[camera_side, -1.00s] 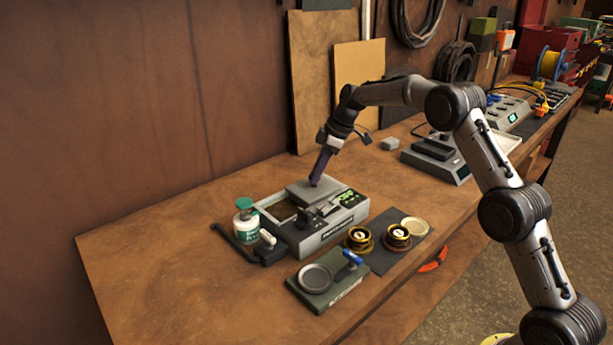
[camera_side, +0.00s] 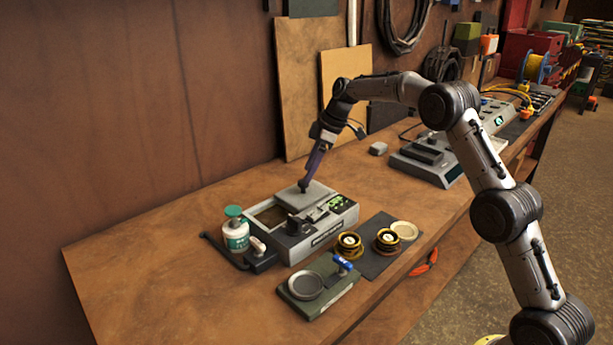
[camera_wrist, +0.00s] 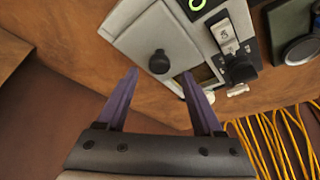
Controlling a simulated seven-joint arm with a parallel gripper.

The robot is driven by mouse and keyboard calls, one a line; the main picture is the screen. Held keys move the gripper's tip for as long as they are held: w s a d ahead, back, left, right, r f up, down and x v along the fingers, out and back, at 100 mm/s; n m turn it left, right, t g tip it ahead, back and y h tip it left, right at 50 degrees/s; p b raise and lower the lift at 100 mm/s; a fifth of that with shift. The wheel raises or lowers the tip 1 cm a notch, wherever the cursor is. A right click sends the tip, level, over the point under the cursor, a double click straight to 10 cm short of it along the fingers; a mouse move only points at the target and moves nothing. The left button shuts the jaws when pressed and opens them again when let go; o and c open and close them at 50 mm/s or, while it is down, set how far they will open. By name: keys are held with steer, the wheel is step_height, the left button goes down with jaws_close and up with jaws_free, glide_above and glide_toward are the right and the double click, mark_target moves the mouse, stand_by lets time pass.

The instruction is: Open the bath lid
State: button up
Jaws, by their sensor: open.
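The bath (camera_side: 325,238) is a light grey box on the bench in the side view. Its flat grey lid (camera_side: 322,192) covers the back-right part of the top, and a dark brown opening (camera_side: 270,216) shows beside it. In the wrist view the lid (camera_wrist: 150,35) bears a round black knob (camera_wrist: 158,62). My gripper (camera_wrist: 159,75) is open, its two purple fingers spread with the knob just ahead of and between the tips. In the side view my gripper (camera_side: 308,175) points down over the lid at the knob; whether it touches is unclear.
In front are a green stand with a round dish (camera_side: 305,286) and a dark mat (camera_side: 378,266) with brass-coloured rounds. Bare bench lies to the left.

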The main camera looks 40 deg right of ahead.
steer(key=v, duration=1)
steer(key=shift+r, duration=0.3)
steer(key=shift+d, duration=0.1)
